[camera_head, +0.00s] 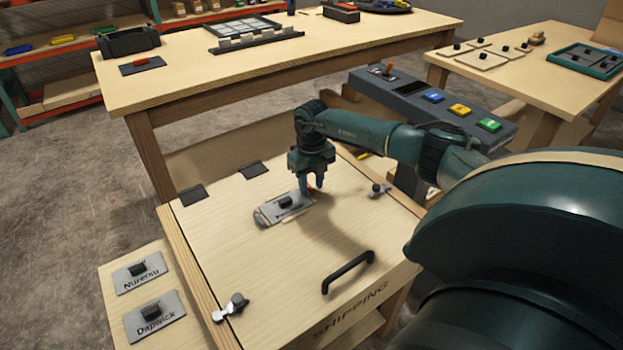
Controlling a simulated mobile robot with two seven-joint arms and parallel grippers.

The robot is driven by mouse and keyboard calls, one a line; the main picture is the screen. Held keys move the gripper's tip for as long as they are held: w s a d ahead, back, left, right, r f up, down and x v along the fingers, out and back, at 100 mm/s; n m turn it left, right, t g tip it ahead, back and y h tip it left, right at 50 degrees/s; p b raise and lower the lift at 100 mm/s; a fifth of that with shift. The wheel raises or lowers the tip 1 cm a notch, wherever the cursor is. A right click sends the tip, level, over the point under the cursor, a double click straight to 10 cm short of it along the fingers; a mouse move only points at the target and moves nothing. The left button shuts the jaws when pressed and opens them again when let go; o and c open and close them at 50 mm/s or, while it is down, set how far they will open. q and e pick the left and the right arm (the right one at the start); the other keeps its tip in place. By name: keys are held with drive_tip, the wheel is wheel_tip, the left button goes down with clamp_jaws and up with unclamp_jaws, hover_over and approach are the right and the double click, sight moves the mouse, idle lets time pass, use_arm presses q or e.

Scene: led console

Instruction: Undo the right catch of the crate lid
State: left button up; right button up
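The crate lid (240,260) is a pale wooden panel lying flat, with a black handle (348,272) near its front edge. The right catch (379,190), a small metal piece with a dark knob, sits at the lid's right edge. The left catch (231,307) sits at the front left corner. My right gripper (312,189) points down over the lid, left of the right catch and apart from it. My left gripper is out of view.
A grey plate with a black knob (285,205) lies on the lid beside my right gripper. Two name plates (140,272) lie on a board at left. A console (430,100) with coloured buttons stands behind my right arm. Wooden tables (180,85) stand at the back.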

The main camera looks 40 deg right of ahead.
sight(311, 188)
use_arm(q)
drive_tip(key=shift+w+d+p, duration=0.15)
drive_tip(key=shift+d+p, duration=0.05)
drive_tip(key=shift+p, duration=0.2)
use_arm(e)
wheel_tip(311, 188, up, 13)
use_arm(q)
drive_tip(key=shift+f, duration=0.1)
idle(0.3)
